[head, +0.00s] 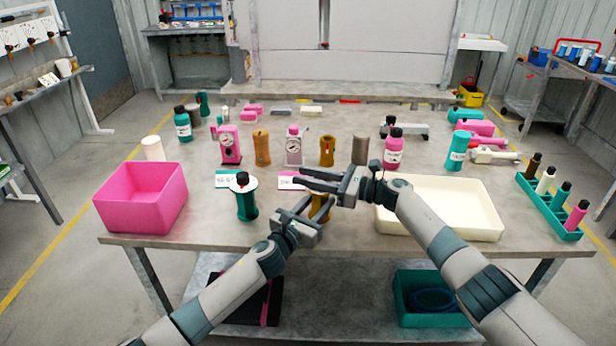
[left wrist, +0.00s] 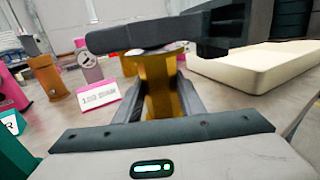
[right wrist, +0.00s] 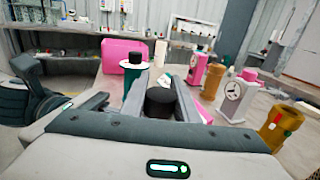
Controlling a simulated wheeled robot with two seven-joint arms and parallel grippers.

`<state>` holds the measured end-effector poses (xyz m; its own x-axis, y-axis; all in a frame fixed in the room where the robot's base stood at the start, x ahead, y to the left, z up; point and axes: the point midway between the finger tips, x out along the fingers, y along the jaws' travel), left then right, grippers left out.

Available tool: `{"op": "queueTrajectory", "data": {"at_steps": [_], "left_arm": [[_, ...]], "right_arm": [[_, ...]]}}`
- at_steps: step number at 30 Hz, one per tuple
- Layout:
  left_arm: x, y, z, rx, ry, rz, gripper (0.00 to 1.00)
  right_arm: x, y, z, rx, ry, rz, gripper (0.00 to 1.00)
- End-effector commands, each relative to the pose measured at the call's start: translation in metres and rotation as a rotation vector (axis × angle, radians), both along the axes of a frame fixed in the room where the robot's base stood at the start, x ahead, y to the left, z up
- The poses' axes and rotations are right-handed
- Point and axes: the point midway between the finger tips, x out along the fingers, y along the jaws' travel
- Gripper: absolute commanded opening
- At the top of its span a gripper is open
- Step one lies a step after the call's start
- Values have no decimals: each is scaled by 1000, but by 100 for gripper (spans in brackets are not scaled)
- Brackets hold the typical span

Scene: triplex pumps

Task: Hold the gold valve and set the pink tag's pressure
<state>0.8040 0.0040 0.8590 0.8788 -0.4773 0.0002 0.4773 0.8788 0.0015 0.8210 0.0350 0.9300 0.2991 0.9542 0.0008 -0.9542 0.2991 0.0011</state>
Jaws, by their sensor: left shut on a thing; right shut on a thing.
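The gold valve (head: 320,207) stands near the table's front, mostly covered by my grippers in the head view. In the left wrist view its gold body (left wrist: 160,85) is between the fingers of my left gripper (head: 308,210), which is shut on it. My right gripper (head: 330,182) lies across the valve's top, shut on its black knob (right wrist: 160,102). The pink-edged tag (head: 291,181) stands just behind and left of the valve; its print (left wrist: 99,98) is too small to read surely.
A teal valve with a white disc (head: 245,197) stands close left of my left gripper, by a teal tag (head: 227,179). A pink bin (head: 140,199) is at left, a cream tray (head: 450,208) at right under my right forearm. Gauges and bottles stand behind.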

Motion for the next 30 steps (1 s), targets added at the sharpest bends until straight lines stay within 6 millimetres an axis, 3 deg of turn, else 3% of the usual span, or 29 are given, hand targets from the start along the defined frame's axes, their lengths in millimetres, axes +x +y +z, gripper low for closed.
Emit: {"op": "queueTrajectory", "data": {"at_steps": [6, 7, 9, 20, 26, 30], "left_arm": [[-1, -1, -1, -2, 2, -3, 2], [-1, -1, -1, -2, 2, -3, 2], [-1, -1, -1, -2, 2, -3, 2], [-1, -1, -1, -2, 3, -1, 2], [0, 0, -1, -2, 3, 0, 2], [0, 0, -1, -1, 3, 0, 2]], "right_arm": [[1, -1, 0, 0, 1, -5, 5], [1, -1, 0, 0, 1, -5, 35], [1, -1, 0, 0, 1, -4, 46], [0, -2, 0, 0, 1, -2, 46], [-4, -16, -1, -1, 0, -3, 46], [-10, -35, -1, -1, 0, -4, 46]]}}
